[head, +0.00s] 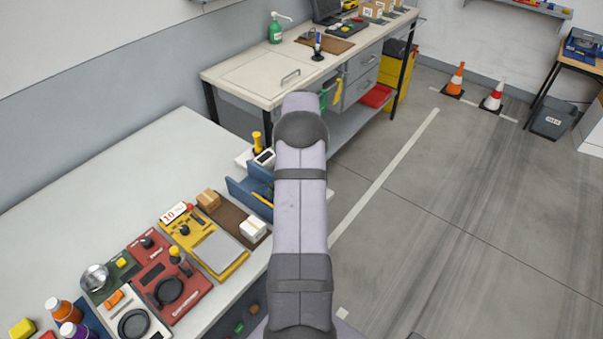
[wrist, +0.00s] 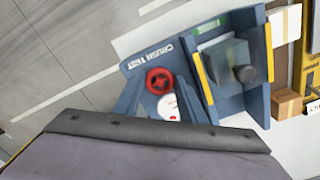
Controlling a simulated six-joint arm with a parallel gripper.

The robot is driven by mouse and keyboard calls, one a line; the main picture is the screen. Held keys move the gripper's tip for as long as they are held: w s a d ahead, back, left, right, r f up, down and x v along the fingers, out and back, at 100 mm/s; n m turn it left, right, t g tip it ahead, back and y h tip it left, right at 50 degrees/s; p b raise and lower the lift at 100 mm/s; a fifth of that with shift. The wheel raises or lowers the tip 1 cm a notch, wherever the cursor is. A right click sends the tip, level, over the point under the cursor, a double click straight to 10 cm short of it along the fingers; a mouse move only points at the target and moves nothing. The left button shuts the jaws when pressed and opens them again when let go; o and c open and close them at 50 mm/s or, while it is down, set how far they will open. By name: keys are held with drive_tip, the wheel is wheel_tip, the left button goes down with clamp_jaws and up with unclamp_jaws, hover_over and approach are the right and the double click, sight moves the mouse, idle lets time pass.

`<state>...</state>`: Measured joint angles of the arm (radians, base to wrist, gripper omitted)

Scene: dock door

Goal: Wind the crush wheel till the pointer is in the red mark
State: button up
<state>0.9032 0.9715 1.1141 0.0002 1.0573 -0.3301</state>
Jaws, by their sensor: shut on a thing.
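The blue crush test rig (wrist: 130,104) carries a CRUSH TEST label. The grey, dark-edged body of my gripper (wrist: 155,150) fills the bottom of the wrist view. In the head view the rig (head: 240,193) is half behind my arm, which hides the gripper.
Beside the wheel, the rig holds a grey block with a dark knob (wrist: 245,73) between yellow-edged blue walls. A brown box (wrist: 287,104) and a white box (head: 253,229) stand close by. The bench (head: 110,165) behind is largely clear. A workbench (head: 262,80) stands beyond.

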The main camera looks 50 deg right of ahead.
drive_tip(key=shift+m, duration=0.5)
drive_tip(key=shift+r, duration=0.1)
drive_tip(key=o, duration=1.1)
drive_tip(key=shift+c, duration=0.2)
drive_tip(key=shift+r+b, duration=1.35)
drive_tip(key=shift+r, duration=2.3)
